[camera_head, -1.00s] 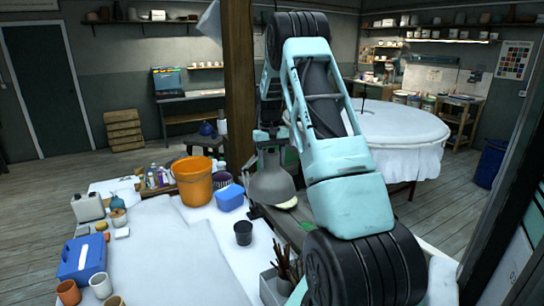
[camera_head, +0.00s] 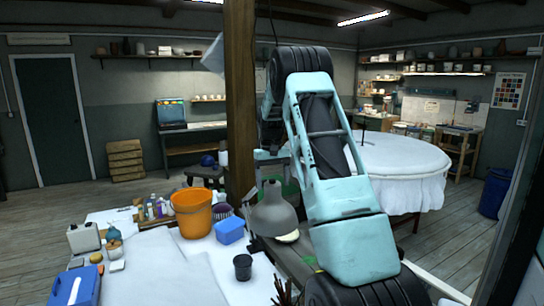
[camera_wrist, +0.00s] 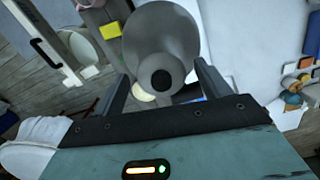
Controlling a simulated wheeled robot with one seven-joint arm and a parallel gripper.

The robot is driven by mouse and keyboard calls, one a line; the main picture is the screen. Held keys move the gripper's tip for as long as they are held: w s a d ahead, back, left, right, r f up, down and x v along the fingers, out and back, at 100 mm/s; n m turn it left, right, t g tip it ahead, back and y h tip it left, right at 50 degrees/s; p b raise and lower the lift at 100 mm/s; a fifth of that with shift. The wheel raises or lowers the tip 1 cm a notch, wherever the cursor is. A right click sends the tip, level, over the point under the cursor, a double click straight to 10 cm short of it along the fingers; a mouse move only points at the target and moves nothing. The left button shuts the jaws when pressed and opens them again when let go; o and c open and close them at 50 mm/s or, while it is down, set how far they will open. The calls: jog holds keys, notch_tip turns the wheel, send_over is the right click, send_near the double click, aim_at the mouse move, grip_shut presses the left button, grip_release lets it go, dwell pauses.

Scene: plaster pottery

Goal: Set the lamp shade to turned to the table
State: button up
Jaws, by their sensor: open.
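The grey lamp shade (camera_head: 275,212) shows in the head view at the edge of the work table, left of my arm. It is bell-shaped, and its wide end faces down towards the table. In the wrist view the lamp shade (camera_wrist: 160,45) lies just ahead of my gripper, between and beyond the fingers, with a dark round opening or knob at its near end. My gripper (camera_wrist: 160,88) is open, one finger on each side of the shade's near end. I cannot tell whether the fingers touch it. In the head view my arm hides most of the gripper.
The table with white cloth (camera_head: 165,275) holds an orange bucket (camera_head: 193,212), a blue container (camera_head: 230,231), a dark cup (camera_head: 243,267) and a blue box (camera_head: 75,287). A wooden post (camera_head: 240,100) stands behind the lamp. A round white-covered table (camera_head: 395,160) is further back.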

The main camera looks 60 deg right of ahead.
notch_tip(320, 180, up, 12)
jog(key=b, duration=0.1)
jog(key=shift+w+d+r+b, duration=0.2)
jog(key=shift+w+d+b, duration=0.1)
jog(key=shift+w+b, duration=0.15)
